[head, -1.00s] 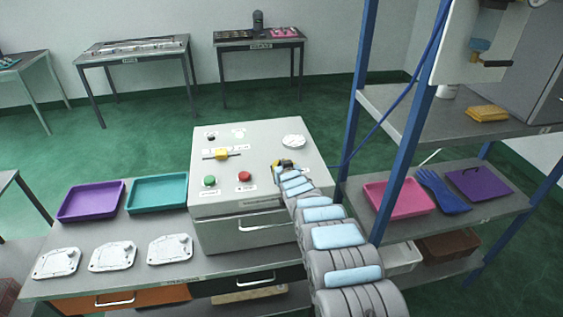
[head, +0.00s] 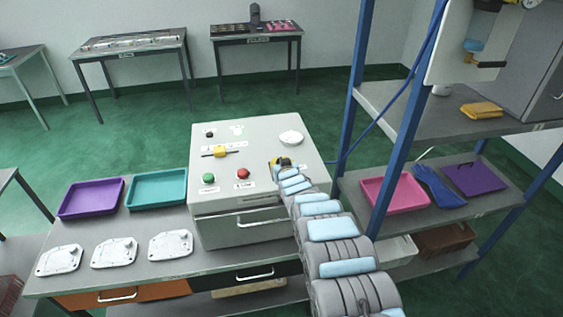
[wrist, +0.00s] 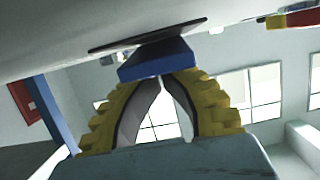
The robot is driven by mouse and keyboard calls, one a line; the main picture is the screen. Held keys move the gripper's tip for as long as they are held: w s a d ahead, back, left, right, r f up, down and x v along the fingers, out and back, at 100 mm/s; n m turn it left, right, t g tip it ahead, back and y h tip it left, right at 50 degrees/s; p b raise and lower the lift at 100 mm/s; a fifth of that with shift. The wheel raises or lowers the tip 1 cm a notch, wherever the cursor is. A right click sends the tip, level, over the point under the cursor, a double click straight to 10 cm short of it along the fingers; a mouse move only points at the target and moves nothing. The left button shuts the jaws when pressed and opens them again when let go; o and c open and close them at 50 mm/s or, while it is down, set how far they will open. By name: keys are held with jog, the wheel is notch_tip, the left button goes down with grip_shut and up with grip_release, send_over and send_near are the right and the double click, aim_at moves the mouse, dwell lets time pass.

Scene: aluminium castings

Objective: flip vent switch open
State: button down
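The grey control box (head: 262,135) stands on the bench with its sloped panel facing up. My gripper (head: 285,163) is at the right part of this panel, and its yellow and black fingers hide what is under them. In the wrist view a blue switch-like block (wrist: 157,58) sits on a dark plate (wrist: 150,36) against the pale panel. I take it for the vent switch; its label is not readable. The fingers of my gripper (wrist: 160,82) come together at its lower edge. They look shut, with tips at or against the block rather than clearly around it.
The panel also bears a yellow switch (head: 220,151), a green button (head: 208,178), a red button (head: 243,174) and a white round part (head: 291,137). The blue-post rack (head: 398,150) stands close on the right. Trays and castings lie on the left bench.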

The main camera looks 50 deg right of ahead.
jog(key=r, duration=0.1)
jog(key=r+p, duration=0.1)
jog(key=r, duration=0.2)
jog(key=shift+w+d+p, duration=0.1)
jog(key=shift+w+p, duration=0.15)
jog(key=shift+p, duration=0.15)
jog(key=shift+s, duration=0.4)
jog(key=shift+s+a+r, duration=0.45)
jog(key=shift+s+a, duration=0.05)
jog(key=shift+a, duration=0.15)
jog(key=shift+s+a+r+p, duration=0.1)
jog(key=shift+s+r+p, duration=0.2)
jog(key=shift+p, duration=0.15)
jog(key=p+v, duration=0.6)
jog(key=p, duration=0.3)
jog(key=shift+s+a, duration=0.2)
jog(key=shift+a, duration=0.05)
jog(key=shift+r, duration=0.1)
